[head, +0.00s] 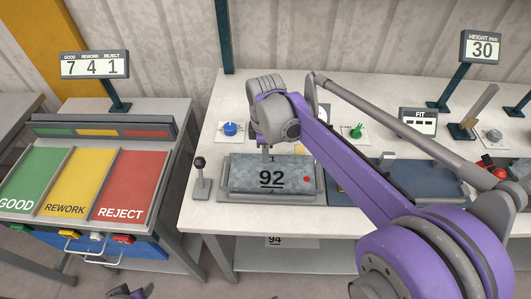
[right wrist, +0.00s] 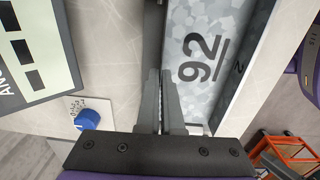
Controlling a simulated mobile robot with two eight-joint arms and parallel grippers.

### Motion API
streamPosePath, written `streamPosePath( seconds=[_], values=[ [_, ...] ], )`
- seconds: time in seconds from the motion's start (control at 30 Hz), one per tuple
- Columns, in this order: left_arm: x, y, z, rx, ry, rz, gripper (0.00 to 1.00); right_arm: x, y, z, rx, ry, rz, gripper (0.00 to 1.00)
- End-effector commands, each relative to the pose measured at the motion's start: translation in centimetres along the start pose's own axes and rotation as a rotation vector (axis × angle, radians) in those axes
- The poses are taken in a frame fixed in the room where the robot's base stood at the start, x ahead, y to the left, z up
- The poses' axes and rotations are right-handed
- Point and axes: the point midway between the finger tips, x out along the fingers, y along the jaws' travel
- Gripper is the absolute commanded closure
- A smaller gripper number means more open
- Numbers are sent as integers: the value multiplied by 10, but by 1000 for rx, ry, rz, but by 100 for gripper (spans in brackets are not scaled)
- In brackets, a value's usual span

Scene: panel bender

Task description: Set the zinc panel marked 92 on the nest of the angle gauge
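The zinc panel marked 92 (head: 243,177) is a mottled grey sheet with a red dot at its right. It lies flat on or just above a grey nest (head: 268,198) on the white bench; I cannot tell whether it fully rests. My right gripper (head: 266,150) is at the panel's back edge, fingers pointing down. In the right wrist view its fingers (right wrist: 165,105) are close together on the edge of the panel (right wrist: 212,35). A display with partly visible lettering "AN" (right wrist: 28,55) stands beside it; my arm hides it in the head view. My left gripper (head: 130,292) shows only partly at the bottom edge.
A black-knobbed lever (head: 200,175) stands left of the nest and a blue knob (head: 230,129) behind it. A dark blue plate (head: 430,180), the FIT display (head: 418,121) and the height display (head: 481,47) are at right. GOOD, REWORK and REJECT bays (head: 130,185) are left.

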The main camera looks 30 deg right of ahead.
Motion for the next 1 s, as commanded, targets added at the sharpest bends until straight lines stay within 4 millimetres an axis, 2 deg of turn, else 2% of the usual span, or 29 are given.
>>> streamPosePath(
  seconds=[0.13, 0.33, 0.6, 0.73, 0.87, 1.0],
  values=[
    [0, 0, 0, 0, 0, 0, 50, 0, 0, 0, 0, 0, 0, 100],
    [0, 0, 0, 0, 0, 0, 50, 0, 0, 0, 0, 0, 0, 63],
    [0, 0, 0, 0, 0, 0, 50, 0, 0, 0, 0, 0, 0, 62],
    [-1, 0, -1, 0, 0, 0, 50, -8, 0, 0, 0, 0, 0, 62],
    [-3, 0, -2, 0, 2, 0, 50, -29, 0, 0, 0, 0, 0, 62],
    [-5, 0, -4, 0, 3, 0, 50, -59, 0, 0, 0, 0, 0, 62]
  ],
)
